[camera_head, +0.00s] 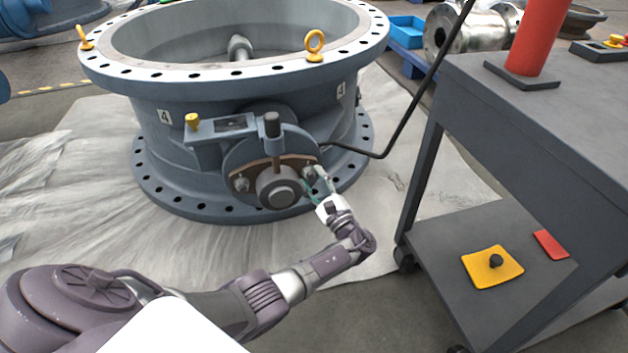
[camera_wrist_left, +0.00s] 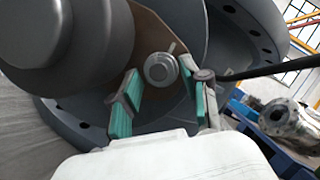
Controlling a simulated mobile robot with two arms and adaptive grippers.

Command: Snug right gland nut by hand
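The butterfly valve (camera_head: 240,100) is a large blue-grey ring body standing on a sheet. On its front a brown gland plate (camera_head: 240,182) surrounds a round grey shaft end (camera_head: 279,190), with a left gland nut (camera_head: 241,184) and a right gland nut (camera_head: 308,172). My left gripper (camera_head: 317,186) is at the right gland nut, partly covering it. In the wrist view the right gland nut (camera_wrist_left: 161,69) sits just beyond the gap between the teal-padded fingers of my left gripper (camera_wrist_left: 165,97). They are spread apart and do not visibly touch it. My right gripper is not in view.
A black bar (camera_head: 408,100) runs from the valve toward the upper right. A dark grey cart (camera_head: 540,100) stands at the right, with a red cone-like object (camera_head: 540,35) on top and a yellow pad (camera_head: 492,268) on its lower shelf. The large shaft end (camera_wrist_left: 65,45) is close to the left finger.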

